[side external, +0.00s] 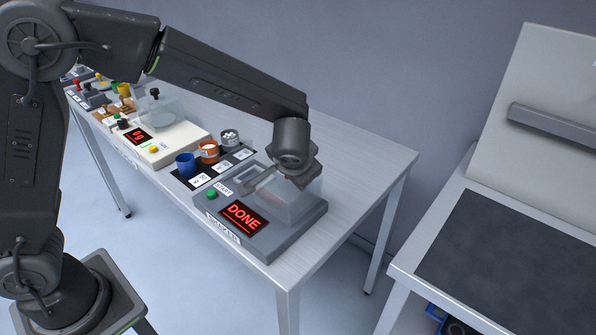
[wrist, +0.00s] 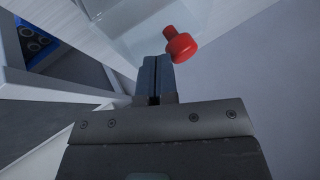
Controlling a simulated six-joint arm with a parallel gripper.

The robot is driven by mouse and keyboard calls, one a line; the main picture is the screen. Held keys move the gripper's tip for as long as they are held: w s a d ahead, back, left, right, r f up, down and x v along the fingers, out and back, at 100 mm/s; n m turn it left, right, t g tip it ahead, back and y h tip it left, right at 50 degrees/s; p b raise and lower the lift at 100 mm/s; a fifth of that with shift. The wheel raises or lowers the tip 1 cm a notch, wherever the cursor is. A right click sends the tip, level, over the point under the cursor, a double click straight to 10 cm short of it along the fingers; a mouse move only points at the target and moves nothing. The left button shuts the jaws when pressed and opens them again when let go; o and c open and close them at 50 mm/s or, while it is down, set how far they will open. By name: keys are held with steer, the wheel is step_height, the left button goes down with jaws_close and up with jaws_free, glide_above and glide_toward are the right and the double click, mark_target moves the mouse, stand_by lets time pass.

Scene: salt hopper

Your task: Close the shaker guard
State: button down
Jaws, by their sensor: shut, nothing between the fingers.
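The shaker (side external: 222,233) is a grey box near the right end of the table, with a red display reading DONE and a green button labelled START. Its clear guard (side external: 297,205) shows below and beside my wrist in the side view. In the wrist view the clear guard panel (wrist: 115,28) carries a red knob (wrist: 181,44). My gripper (wrist: 154,62) is shut and empty, its fingertips over the clear panel just left of the knob, apart from it in the picture. In the side view the fingers are hidden behind my wrist. I cannot tell whether the guard is fully down.
Blue (side external: 186,164), orange (side external: 209,151) and white (side external: 229,138) cups stand on a black mat left of the shaker. A scale (side external: 163,146) stands farther left. A separate bench (side external: 500,240) is at the right, with a gap between.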

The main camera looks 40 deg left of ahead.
steer(key=shift+a, duration=0.1)
steer(key=a, duration=1.2)
steer(key=shift+a, duration=0.25)
steer(key=d, duration=0.2)
steer(key=s+d, duration=0.1)
steer(key=d, duration=0.1)
steer(key=shift+d, duration=0.35)
steer(key=v, duration=1)
steer(key=s+a+r+h, duration=0.1)
steer(key=s+h, duration=0.1)
steer(key=s, duration=0.7)
steer(key=s+a+r+n+h, duration=0.1)
steer(key=s+a+r+h, duration=0.1)
steer(key=s, duration=0.7)
steer(key=shift+s+r+h, duration=0.15)
steer(key=shift+s+h, duration=0.15)
steer(key=shift+s, duration=0.05)
